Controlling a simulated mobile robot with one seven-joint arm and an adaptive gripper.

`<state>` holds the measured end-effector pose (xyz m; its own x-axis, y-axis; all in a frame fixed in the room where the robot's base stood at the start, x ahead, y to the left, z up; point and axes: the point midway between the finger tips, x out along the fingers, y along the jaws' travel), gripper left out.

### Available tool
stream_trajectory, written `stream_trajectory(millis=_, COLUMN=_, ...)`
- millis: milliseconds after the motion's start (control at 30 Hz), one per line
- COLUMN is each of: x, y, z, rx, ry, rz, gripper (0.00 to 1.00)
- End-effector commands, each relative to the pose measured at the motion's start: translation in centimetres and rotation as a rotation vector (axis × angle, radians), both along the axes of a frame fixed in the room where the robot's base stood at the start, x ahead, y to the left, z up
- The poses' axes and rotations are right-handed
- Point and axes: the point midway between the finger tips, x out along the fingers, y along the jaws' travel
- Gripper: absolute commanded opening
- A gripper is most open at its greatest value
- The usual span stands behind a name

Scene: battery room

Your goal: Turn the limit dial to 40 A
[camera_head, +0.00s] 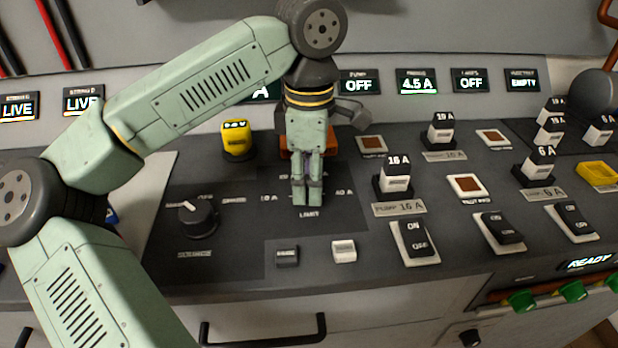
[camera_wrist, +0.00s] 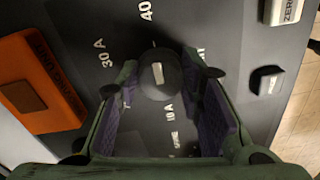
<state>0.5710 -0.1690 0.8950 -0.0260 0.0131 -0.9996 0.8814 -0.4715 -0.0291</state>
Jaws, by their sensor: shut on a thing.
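The limit dial (camera_wrist: 166,84) is a dark round knob with a white pointer mark, between my fingers in the wrist view. The mark lies along the line between the 40 A label (camera_wrist: 147,10) and the 10 A label (camera_wrist: 170,112); I cannot tell for sure which end points. The 30 A label (camera_wrist: 105,52) is at upper left; a finger seems to cover 20 A. My gripper (camera_head: 307,198) points down over the panel above the LIMIT label (camera_head: 309,214) and is shut on the dial. In the head view the gripper hides the dial.
Another dial (camera_head: 197,217) stands left. An orange block (camera_wrist: 42,80) lies close beside the limit dial. A dark button (camera_head: 287,255) and a white ZERO button (camera_head: 344,250) sit in front. Breakers and rocker switches (camera_head: 415,240) stand right. My arm partly covers a display (camera_head: 262,92).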

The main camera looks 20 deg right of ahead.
Motion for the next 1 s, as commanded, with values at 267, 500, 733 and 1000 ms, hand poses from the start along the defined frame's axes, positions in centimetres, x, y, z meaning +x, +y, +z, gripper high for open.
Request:
stream_trajectory(millis=267, x=0.0, y=0.0, z=0.1, rx=-0.001, ry=-0.002, rz=-0.001, gripper=0.34)
stream_trajectory(millis=500, x=0.0, y=0.0, z=0.0, rx=0.000, ry=-0.001, rz=0.000, gripper=0.50)
stream_trajectory(millis=733, x=0.0, y=0.0, z=0.0, rx=0.000, ry=-0.001, rz=0.000, gripper=0.54)
stream_trajectory(millis=1000, x=0.1, y=0.0, z=1.3, rx=0.001, ry=-0.004, rz=0.001, gripper=0.54)
